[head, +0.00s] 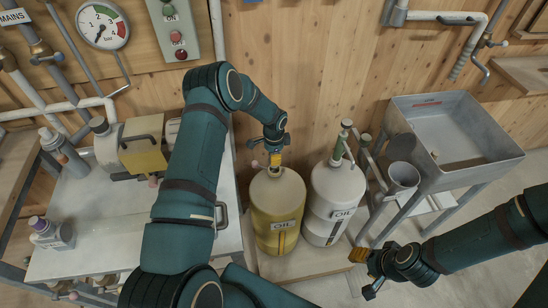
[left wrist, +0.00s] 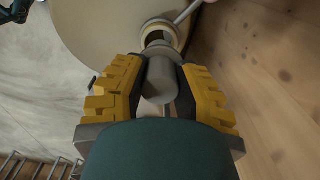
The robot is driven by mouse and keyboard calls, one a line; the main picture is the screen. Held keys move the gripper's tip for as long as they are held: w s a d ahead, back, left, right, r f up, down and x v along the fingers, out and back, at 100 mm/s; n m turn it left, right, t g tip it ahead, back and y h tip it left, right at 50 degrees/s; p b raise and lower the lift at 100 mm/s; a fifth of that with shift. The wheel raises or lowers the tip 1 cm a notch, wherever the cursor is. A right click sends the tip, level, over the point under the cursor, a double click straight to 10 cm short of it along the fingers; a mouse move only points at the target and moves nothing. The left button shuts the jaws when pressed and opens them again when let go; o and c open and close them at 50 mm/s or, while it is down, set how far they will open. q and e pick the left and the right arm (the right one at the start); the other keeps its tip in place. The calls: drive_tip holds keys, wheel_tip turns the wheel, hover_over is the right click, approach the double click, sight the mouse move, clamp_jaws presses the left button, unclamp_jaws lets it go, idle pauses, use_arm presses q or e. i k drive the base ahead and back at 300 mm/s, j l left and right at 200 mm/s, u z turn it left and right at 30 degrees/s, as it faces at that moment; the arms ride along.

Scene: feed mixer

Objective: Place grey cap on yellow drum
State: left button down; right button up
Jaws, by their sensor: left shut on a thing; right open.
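The yellow drum (head: 276,214) stands on the low platform, with an OIL label on its front and a pale top. My left gripper (head: 275,160) is over the drum's top. In the left wrist view, my left gripper (left wrist: 160,90) is shut on the grey cap (left wrist: 161,78), a small grey cylinder between the yellow-padded fingers. The drum's open round mouth (left wrist: 160,36) shows just beyond the cap's end; I cannot tell whether they touch. The cap is hidden in the head view. My right gripper (head: 364,272) is open and empty, low at the right.
The wooden wall is close behind.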

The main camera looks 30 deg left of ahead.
sight(280, 201)
drive_tip(key=l+u, duration=0.7)
